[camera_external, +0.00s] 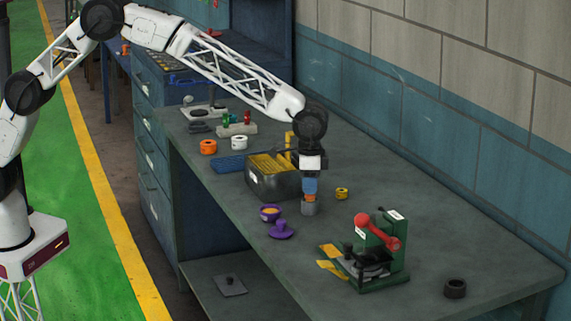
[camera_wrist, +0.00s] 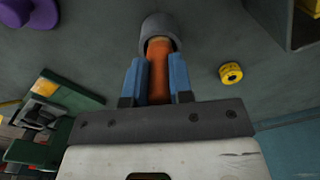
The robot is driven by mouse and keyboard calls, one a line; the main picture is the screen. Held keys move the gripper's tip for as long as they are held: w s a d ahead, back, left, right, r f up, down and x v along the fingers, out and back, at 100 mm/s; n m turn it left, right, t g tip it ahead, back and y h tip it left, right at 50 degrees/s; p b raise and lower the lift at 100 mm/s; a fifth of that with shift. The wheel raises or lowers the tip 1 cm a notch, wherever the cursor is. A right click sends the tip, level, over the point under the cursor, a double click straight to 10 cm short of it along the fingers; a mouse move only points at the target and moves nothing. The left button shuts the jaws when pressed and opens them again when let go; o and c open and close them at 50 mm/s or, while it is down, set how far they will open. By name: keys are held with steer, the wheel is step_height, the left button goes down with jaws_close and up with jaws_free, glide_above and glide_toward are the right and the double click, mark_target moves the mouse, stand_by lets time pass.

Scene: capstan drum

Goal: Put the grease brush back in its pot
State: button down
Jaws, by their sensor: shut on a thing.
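The grease brush shows as an orange handle (camera_wrist: 158,75) between the two blue fingers of my gripper (camera_wrist: 160,75) in the wrist view. In the external view my gripper (camera_external: 310,187) points down, shut on the handle, with a short orange part (camera_external: 310,198) showing below the fingers. The grey round pot (camera_external: 309,209) stands on the bench directly under the gripper. It also shows in the wrist view (camera_wrist: 160,22), its rim around the lower end of the handle. The bristles are hidden; the brush's lower end appears to be inside the pot. The brush looks about upright.
A dark bin with yellow pieces (camera_external: 272,178) stands close behind on the left. A yellow ring (camera_external: 342,193) lies to the right. A green press with a red lever (camera_external: 380,255) stands in front right.

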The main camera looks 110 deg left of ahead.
steer(key=shift+f, duration=0.5)
stand_by(0.6)
steer(key=c, duration=0.9)
jaws_free()
steer(key=shift+r, duration=3.9)
